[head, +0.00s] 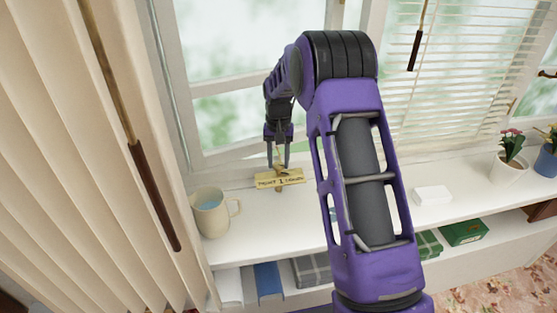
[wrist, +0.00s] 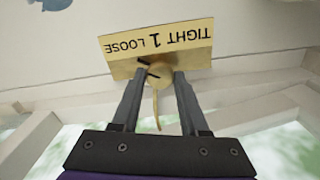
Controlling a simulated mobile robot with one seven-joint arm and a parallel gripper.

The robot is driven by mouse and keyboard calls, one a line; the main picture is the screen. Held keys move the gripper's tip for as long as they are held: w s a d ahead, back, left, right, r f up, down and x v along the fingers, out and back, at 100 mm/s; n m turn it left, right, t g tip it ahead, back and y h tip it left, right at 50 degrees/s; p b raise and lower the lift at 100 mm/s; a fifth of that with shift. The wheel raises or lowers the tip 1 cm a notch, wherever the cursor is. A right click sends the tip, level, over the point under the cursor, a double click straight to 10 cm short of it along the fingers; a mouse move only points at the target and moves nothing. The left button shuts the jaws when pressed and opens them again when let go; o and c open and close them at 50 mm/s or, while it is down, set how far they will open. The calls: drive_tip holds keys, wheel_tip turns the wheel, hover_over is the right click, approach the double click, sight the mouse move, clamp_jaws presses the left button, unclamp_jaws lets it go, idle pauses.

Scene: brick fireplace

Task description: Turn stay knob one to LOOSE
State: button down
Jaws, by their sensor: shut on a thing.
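A brass plate reading TIGHT 1 LOOSE (head: 280,180) is at the window sill, below the window frame. It shows upside down in the wrist view (wrist: 192,49), with LOOSE at the left and TIGHT at the right. Stay knob one (wrist: 158,75), round and brass, sits at the plate's edge. A dark line runs from the knob toward the LOOSE side. A thin curved brass piece (wrist: 157,112) extends from the knob between my fingers. My gripper (head: 278,166) points down at the knob, its two fingers shut on the knob's sides. In the head view the knob is too small to make out clearly.
A cream mug (head: 211,214) with blue contents stands on the sill (head: 245,240), left of the plate. A white box (head: 432,195) and potted flowers (head: 508,167) stand to the right. A cord with a brown handle (head: 155,195) hangs at the left by the blinds.

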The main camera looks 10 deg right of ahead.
sight(278, 165)
idle(0.4)
drive_tip(key=shift+c, duration=2.1)
unclamp_jaws()
drive_tip(key=shift+r, duration=0.1)
wheel_tip(278, 165, up, 17)
drive_tip(key=p, duration=0.1)
drive_tip(key=shift+r, duration=0.15)
